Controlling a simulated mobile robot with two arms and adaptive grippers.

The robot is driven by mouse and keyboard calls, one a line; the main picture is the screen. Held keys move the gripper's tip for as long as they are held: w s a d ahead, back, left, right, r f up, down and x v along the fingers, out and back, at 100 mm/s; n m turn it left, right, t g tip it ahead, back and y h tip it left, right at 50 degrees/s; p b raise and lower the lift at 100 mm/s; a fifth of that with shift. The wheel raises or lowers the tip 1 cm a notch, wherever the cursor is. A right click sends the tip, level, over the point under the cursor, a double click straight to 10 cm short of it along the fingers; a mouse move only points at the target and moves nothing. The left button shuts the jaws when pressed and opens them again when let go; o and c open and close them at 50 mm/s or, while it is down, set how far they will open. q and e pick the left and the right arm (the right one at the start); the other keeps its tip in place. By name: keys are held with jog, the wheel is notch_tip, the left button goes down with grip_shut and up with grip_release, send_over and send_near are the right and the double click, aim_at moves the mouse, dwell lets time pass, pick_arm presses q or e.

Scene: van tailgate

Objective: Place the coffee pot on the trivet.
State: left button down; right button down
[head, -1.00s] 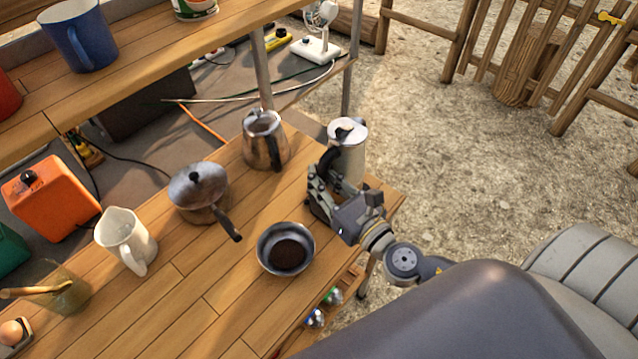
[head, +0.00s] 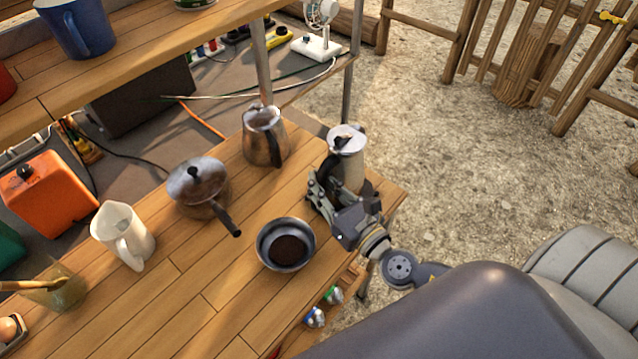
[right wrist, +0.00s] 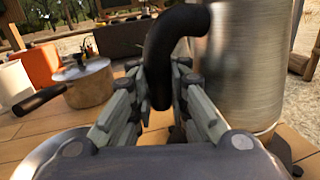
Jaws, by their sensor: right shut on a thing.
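The coffee pot (head: 350,172) is a tall silver cylinder with a pale lid and a black curved handle, upright at the table's right end. In the right wrist view the pot (right wrist: 247,70) fills the right side. My right gripper (head: 324,184) is shut on its black handle; the handle (right wrist: 165,60) runs down between the fingers in the right wrist view. The gripper hides the pot's lower part in the head view, so I cannot tell whether its base touches the table. I cannot make out a trivet. My left gripper is not in view.
On the wooden table (head: 190,290) are a bowl of dark grounds (head: 286,226), a lidded saucepan (head: 198,180), a steel pitcher (head: 264,140) and a white jug (head: 122,235). A shelf post rises behind. Bare wood lies left of the bowl.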

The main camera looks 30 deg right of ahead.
jog(key=c, duration=2)
grip_release()
jog(key=shift+s+f, duration=0.2)
jog(key=shift+f, duration=0.55)
jog(key=o, duration=0.5)
jog(key=shift+w, duration=0.1)
jog(key=shift+c, duration=0.2)
jog(key=shift+w+d, duration=0.1)
jog(key=shift+d, duration=0.1)
jog(key=shift+r, duration=0.25)
jog(key=shift+r+p, duration=0.6)
jog(key=s+d+b, duration=0.2)
jog(key=s+b, duration=0.2)
jog(key=s, duration=0.7)
jog(key=shift+s, duration=0.4)
